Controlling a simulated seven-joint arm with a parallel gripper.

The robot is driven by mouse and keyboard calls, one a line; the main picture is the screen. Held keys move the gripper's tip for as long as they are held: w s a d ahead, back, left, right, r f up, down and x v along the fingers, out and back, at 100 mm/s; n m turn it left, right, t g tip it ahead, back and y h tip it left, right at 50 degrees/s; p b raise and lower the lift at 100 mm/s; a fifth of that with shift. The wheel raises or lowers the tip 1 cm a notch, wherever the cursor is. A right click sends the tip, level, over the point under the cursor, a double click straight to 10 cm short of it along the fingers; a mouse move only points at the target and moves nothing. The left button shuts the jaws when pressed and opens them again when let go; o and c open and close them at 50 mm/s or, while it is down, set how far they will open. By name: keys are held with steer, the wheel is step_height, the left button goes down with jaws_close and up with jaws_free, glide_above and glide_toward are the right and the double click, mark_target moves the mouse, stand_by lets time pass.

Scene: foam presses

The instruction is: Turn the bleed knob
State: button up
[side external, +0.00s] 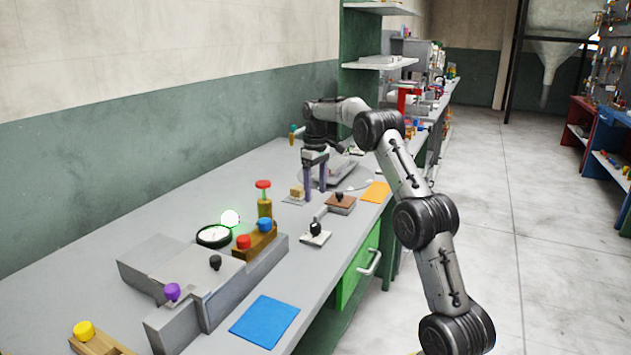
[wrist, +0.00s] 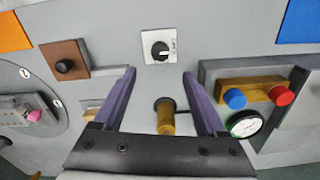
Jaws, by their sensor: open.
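A black knob with a white pointer mark sits on a white plate (wrist: 146,57) in the wrist view; the lettering beside it is too small to read. What looks like the same black knob (side external: 315,229) on its white plate shows near the bench's front edge in the side view. I cannot tell from any label whether it is the bleed knob. My gripper (side external: 315,195) is open and empty, pointing down above the bench, farther back than this knob. In the wrist view my gripper (wrist: 159,74) has its purple fingers spread, with the knob ahead of the tips, apart from them.
A brass post (wrist: 166,122) stands low between the fingers in the wrist view. A brown block with a black knob (wrist: 65,66) is left. A gauge (side external: 214,235) and red and blue buttons lie nearer the side camera. A blue mat (side external: 265,321) lies in front.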

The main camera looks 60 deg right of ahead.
steer(key=shift+r, duration=1.4)
steer(key=s+a+r+n+t+h, duration=0.1)
steer(key=a+r+n+t, duration=0.15)
steer(key=a+r, duration=1.4)
steer(key=s+a+n+t, duration=0.2)
steer(key=s+a, duration=0.8)
steer(key=a, duration=0.3)
steer(key=s+a+f+m, duration=0.1)
steer(key=s+a+f, duration=0.2)
steer(key=s+f, duration=0.4)
steer(key=s+a+f+m+t+y, duration=0.1)
steer(key=s+a+f, duration=0.2)
steer(key=s+f, duration=0.3)
steer(key=shift+s+a+f, duration=0.25)
steer(key=shift+s+f, duration=0.1)
steer(key=shift+s, duration=0.45)
